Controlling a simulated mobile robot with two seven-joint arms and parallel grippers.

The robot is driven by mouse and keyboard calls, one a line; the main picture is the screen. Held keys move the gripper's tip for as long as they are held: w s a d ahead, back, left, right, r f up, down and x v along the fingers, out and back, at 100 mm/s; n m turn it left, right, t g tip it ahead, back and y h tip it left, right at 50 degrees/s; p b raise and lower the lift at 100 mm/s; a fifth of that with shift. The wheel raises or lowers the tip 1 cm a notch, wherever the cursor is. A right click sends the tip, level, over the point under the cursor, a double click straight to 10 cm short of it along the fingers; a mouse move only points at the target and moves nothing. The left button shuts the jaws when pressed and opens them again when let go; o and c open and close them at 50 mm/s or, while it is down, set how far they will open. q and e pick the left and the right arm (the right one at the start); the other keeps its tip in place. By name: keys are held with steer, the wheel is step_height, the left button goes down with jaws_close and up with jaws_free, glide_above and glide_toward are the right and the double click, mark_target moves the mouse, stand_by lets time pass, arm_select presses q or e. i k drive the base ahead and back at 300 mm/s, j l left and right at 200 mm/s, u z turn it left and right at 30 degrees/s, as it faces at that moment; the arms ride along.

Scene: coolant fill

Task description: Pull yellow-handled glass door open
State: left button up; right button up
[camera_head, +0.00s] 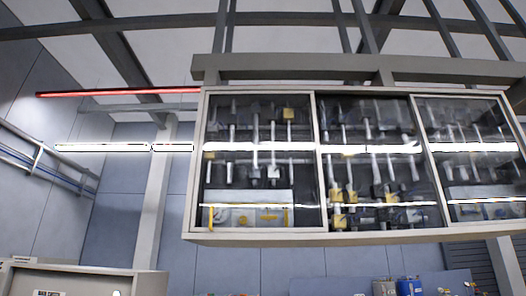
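A wide overhead cabinet (312,239) with a light frame hangs across the middle and right of the head view. It has three glass panels: a left one (262,165), a middle one (380,165) and a right one (472,160). All three look closed. Neither of my grippers is in view.
Blue cans (409,286) stand low at the bottom right. A pale cabinet top (80,280) is at the bottom left. Pipes (45,150) run along the left wall. Roof beams (360,68) cross above.

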mark_target(195, 204)
steer(key=i+u, duration=0.25)
steer(key=i, duration=0.25)
steer(key=i+l+u, duration=0.2)
steer(key=i, duration=0.25)
steer(key=j, duration=0.1)
